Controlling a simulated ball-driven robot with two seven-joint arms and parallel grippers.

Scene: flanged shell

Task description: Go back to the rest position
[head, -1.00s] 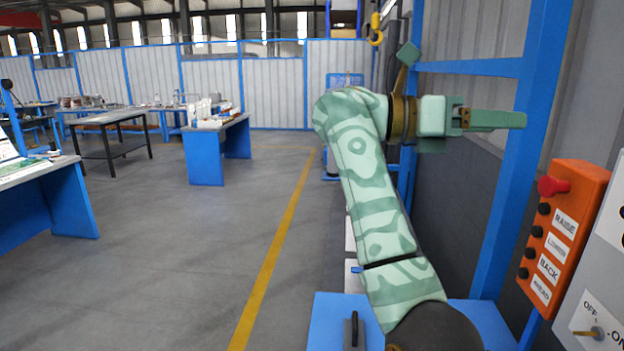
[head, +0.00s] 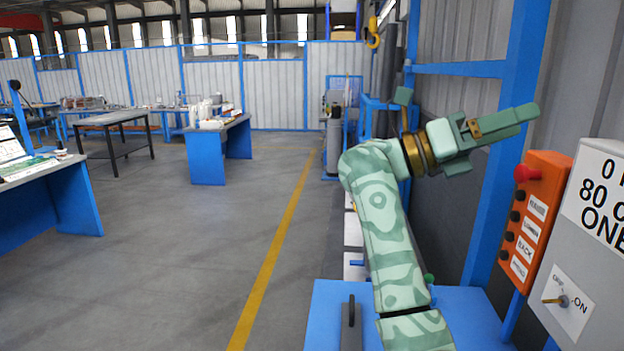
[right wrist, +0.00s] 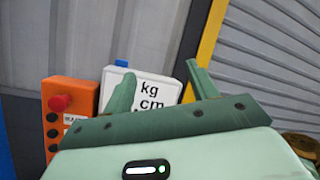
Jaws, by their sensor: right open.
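My right gripper (head: 520,120) is raised at the right of the head view, at the end of my green patterned arm. It points to the right, above an orange button box. In the right wrist view its two fingers (right wrist: 160,88) stand apart with nothing between them, so it is open and empty. Behind the fingers in that view is a white sign (right wrist: 155,90) with "kg" and "cm" on it. My left gripper is in neither view.
The orange button box (head: 533,215) with a red button stands close below my right gripper. A grey switch panel (head: 575,270) is beside it. Blue posts (head: 505,170) rise behind the arm. A blue bench (head: 207,155) stands farther off; the floor (head: 190,270) at left is clear.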

